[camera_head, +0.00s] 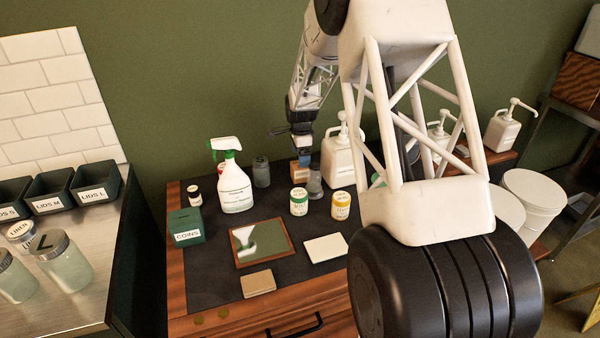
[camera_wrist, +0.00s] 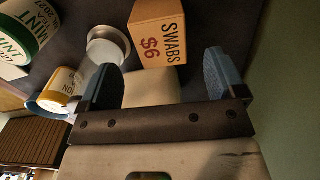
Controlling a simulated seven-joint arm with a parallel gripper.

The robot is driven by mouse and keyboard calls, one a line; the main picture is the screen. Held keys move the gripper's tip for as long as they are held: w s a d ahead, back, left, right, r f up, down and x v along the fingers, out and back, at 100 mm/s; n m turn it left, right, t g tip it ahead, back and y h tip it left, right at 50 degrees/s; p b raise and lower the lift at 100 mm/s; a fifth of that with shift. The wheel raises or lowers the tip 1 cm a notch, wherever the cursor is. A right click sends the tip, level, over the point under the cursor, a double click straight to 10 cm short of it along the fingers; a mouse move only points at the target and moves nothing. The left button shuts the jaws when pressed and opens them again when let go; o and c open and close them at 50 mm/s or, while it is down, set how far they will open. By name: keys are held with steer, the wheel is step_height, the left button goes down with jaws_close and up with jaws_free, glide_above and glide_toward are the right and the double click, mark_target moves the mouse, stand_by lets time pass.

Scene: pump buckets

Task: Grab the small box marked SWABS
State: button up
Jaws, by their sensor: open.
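The small box marked SWABS (camera_wrist: 158,35) is orange-brown with a "$6" price, and shows at the top centre of the wrist view. In the head view the orange-brown box (camera_head: 300,172) stands near the back of the dark-topped counter, partly hidden by my gripper. My gripper (camera_wrist: 166,75) is open and empty in the wrist view. Its fingers point toward the box, which is apart from them and lies beyond the gap between them. In the head view my gripper (camera_head: 301,144) is just above and behind the box.
A glass jar with a metal lid (camera_head: 315,187) is close beside the box. A MINT jar (camera_head: 298,203) and a yellow-labelled jar (camera_head: 341,206) stand in front. A white pump bottle (camera_head: 337,165) is to the right, a spray bottle (camera_head: 234,190) to the left.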

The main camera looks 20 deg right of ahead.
mark_target(300, 170)
steer(key=shift+f, duration=1.3)
steer(key=shift+w+a+f, duration=0.1)
steer(key=shift+f, duration=2.5)
steer(key=c, duration=1)
steer(key=shift+r, duration=0.1)
steer(key=shift+r, duration=4.9)
